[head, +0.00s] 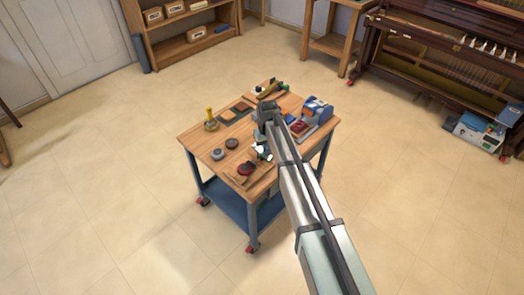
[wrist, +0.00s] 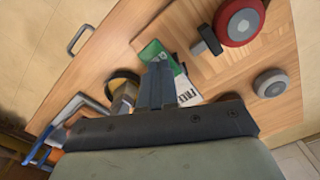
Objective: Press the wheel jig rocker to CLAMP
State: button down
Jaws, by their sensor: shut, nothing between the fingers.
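The wheel jig is a wooden board (wrist: 215,68) on the cart top, carrying a red wheel (wrist: 238,24) with a grey hub. In the head view the jig's dark red wheel (head: 246,168) sits near the cart's front edge. The rocker (wrist: 187,90) shows a white part lettered FREE and a green part whose marking is mostly hidden. My gripper (wrist: 158,68) is shut and empty. Its fingers overlap the rocker in the wrist view and cover part of it. I cannot tell whether they touch it. In the head view my arm hides the fingertips.
A black clamp-like piece (wrist: 206,40) and a grey knob (wrist: 271,83) stand near the rocker. Dark discs (head: 217,154), a yellow-topped item (head: 210,119) and a blue device (head: 316,108) share the cart top (head: 197,141). Floor around the cart is clear.

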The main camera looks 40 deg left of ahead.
notch_tip(320, 180, up, 7)
jog(key=shift+f, duration=0.2)
dwell(0.6)
dwell(0.5)
jog(key=s+d+f+m, duration=0.25)
jog(key=d+f, duration=0.55)
jog(key=d, duration=0.5)
jog(key=s+d+f+m+g+h, duration=0.1)
jog(key=s+d+f, duration=0.2)
jog(key=d+f, duration=0.75)
jog(key=s+d+f+m, duration=0.1)
jog(key=s+d+f, duration=0.3)
jog(key=d, duration=1.2)
jog(key=s+d+f+m+g, duration=0.2)
jog(key=s+d+f, duration=0.2)
jog(key=d, duration=0.5)
jog(key=s+d+f+m+g, duration=0.2)
jog(key=s+d+f+m, duration=0.1)
jog(key=s+d, duration=0.5)
jog(key=s+d+f+m+g+y, duration=0.1)
jog(key=s+d+f, duration=0.3)
jog(key=d, duration=0.8)
jog(key=shift+s+f+m+g, duration=0.35)
jog(key=shift+s+m, duration=0.4)
jog(key=shift+s, duration=0.4)
